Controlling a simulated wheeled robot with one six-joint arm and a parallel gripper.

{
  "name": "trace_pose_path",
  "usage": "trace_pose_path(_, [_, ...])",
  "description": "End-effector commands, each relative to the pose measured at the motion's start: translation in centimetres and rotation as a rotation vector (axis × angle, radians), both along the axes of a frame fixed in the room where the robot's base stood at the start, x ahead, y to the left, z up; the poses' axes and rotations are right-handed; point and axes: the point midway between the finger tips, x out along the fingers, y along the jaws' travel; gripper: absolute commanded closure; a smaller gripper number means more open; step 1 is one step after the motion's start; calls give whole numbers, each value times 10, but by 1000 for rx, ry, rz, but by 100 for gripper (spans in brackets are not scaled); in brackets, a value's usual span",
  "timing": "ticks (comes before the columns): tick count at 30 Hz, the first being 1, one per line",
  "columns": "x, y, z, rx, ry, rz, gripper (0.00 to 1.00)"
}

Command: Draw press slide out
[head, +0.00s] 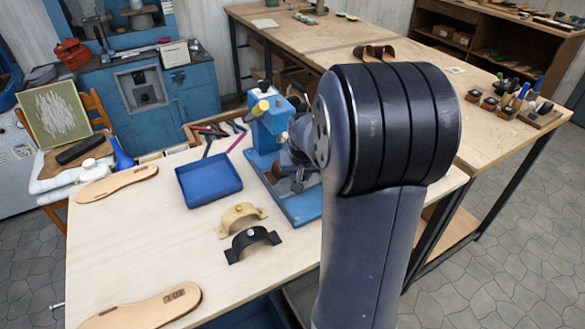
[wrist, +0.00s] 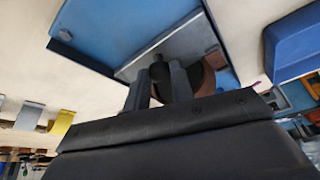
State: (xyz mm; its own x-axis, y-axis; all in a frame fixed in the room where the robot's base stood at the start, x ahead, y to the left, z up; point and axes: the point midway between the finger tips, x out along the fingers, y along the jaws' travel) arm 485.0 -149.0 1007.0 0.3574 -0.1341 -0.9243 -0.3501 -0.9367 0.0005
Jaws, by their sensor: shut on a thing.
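The blue press (head: 268,128) stands on the near workbench in the head view, with its flat blue base (head: 303,208) in front of the column. My arm covers its right side. In the wrist view a grey metal plate, seemingly the press slide (wrist: 190,42), lies against the blue base. My gripper (head: 297,184) is low over the base. In the wrist view its fingers (wrist: 160,84) are shut on a small dark knob, seemingly the slide's handle (wrist: 157,68). Most of the knob is hidden between the fingers. I cannot tell how far out the slide stands.
A blue tray (head: 209,180) lies left of the press. A tan strap piece (head: 241,216) and a black strap piece (head: 250,242) lie in front. Tan soles (head: 116,184) lie at the bench's left. A wooden tool box (head: 213,130) sits behind. The front middle of the bench is clear.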

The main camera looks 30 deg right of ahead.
Motion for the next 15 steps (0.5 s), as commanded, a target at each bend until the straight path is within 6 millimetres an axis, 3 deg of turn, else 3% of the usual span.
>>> trace_pose_path(9, [-60, -3, 1, -2, -4, -4, 100])
trace_pose_path(15, [-75, -3, 1, -1, -2, -2, 100])
